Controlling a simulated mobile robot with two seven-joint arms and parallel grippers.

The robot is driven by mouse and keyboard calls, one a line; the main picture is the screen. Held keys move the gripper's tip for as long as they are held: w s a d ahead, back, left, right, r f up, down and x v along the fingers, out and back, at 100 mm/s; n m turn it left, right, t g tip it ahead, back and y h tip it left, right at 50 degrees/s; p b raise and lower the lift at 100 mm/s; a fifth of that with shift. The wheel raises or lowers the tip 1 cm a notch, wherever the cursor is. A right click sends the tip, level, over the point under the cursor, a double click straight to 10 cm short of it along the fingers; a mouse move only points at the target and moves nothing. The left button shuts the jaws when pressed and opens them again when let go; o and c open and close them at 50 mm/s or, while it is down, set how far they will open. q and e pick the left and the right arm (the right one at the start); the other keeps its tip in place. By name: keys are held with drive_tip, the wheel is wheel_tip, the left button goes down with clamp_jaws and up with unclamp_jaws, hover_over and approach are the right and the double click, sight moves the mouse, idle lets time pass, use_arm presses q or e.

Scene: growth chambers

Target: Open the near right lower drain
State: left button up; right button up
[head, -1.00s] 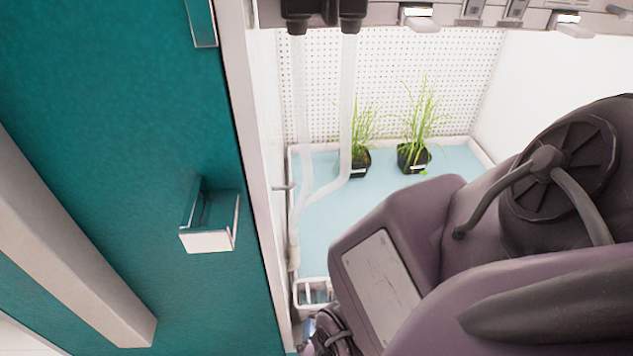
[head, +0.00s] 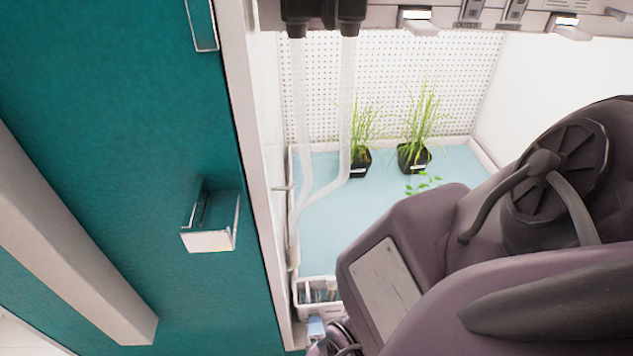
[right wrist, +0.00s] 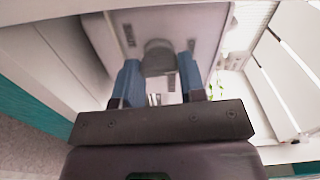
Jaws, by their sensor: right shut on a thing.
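In the right wrist view my right gripper (right wrist: 160,88) has its two blue fingers on either side of a grey rounded knob (right wrist: 158,57) on a pale panel, and it is shut on it. The knob looks like the drain's handle, but I cannot tell how far it is turned. In the head view my right arm covers the lower right, and only a bit of the right gripper (head: 317,327) shows at the bottom, below a small white basket (head: 318,309). The drain itself is hidden there. My left gripper is not in view.
A growth chamber stands open, with a pale blue tray floor (head: 325,215) and two potted grasses (head: 360,161) (head: 413,156). Clear tubes (head: 346,105) hang at its left side. A teal door or panel (head: 110,150) with a handle (head: 210,240) fills the left.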

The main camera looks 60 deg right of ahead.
drive_tip(key=shift+m, duration=0.6)
drive_tip(key=o, duration=0.9)
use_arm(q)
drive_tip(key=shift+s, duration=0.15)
use_arm(e)
drive_tip(key=shift+a, duration=0.1)
